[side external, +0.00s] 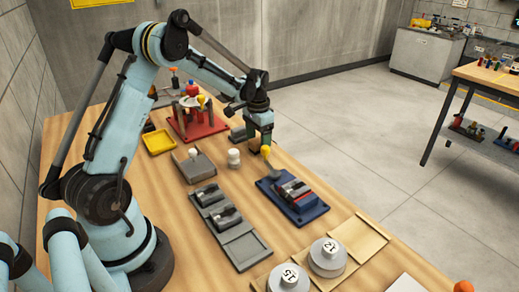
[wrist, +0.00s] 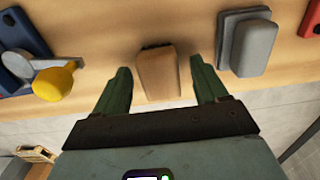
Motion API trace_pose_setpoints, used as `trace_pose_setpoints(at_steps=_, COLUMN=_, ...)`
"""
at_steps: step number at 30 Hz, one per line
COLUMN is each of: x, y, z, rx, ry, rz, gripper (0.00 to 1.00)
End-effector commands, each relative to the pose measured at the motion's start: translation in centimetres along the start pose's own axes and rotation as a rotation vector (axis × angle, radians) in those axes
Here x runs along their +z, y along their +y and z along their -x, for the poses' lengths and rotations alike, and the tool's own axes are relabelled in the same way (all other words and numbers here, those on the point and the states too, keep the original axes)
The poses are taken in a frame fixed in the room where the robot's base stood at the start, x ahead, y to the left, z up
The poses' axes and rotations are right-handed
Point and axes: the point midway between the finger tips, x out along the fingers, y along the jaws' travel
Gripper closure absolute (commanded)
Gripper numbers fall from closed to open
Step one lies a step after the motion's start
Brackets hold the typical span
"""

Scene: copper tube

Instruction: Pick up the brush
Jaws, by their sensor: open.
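A tan wooden block with a dark strip along its far edge, which looks like the brush (wrist: 158,80), lies on the wooden table in the wrist view. My gripper (wrist: 159,68) is open, with one green finger on each side of it and visible gaps between. How high the fingers are above the table is hard to tell. In the side external view my gripper (side external: 259,139) points down near the table's far edge.
A yellow-knobbed tool (wrist: 58,82) lies left of my gripper in the wrist view, by a blue tray (side external: 303,209). A grey block (wrist: 253,46) sits close on the right. A red tray (side external: 212,126) with tools and a white bottle (side external: 234,158) are nearby.

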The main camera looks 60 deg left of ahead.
Motion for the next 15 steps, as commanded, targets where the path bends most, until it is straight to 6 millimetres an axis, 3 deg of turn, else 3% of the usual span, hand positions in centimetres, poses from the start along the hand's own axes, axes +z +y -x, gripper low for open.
trace_pose_setpoints(at_steps=7, x=0.0, y=-0.01, z=-0.13, rx=0.0, ry=0.0, rz=0.0, gripper=0.29)
trace_pose_setpoints(at_steps=15, x=0.0, y=-0.01, z=-0.1, rx=0.0, ry=0.0, rz=0.0, gripper=0.71)
